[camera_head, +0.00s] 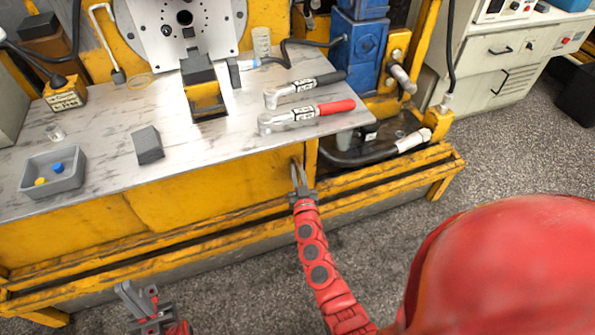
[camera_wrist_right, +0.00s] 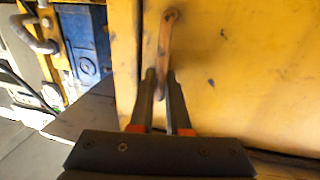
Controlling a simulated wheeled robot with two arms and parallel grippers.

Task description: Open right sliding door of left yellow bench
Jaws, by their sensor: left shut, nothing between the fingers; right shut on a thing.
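The yellow bench has sliding door panels under its grey worktop. The right sliding door (camera_head: 225,188) is a worn yellow panel, which also fills much of the right wrist view (camera_wrist_right: 245,75). Its handle (camera_wrist_right: 170,35) is a thin, worn orange-brown bar near the door's edge by the bench post. My right gripper (camera_head: 299,180) is at the right end of this door, its fingers (camera_wrist_right: 162,92) shut on the lower part of the handle. My left gripper (camera_head: 146,300) is low at the front left, away from the bench, shut and empty.
The worktop (camera_head: 105,165) carries a grey tray (camera_head: 53,172), a grey block (camera_head: 148,145) and two torque wrenches, one with a red grip (camera_head: 336,107). A yellow rail (camera_head: 395,176) runs along the bench's foot. A blue machine (camera_head: 361,50) stands right of the bench. Grey floor lies in front.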

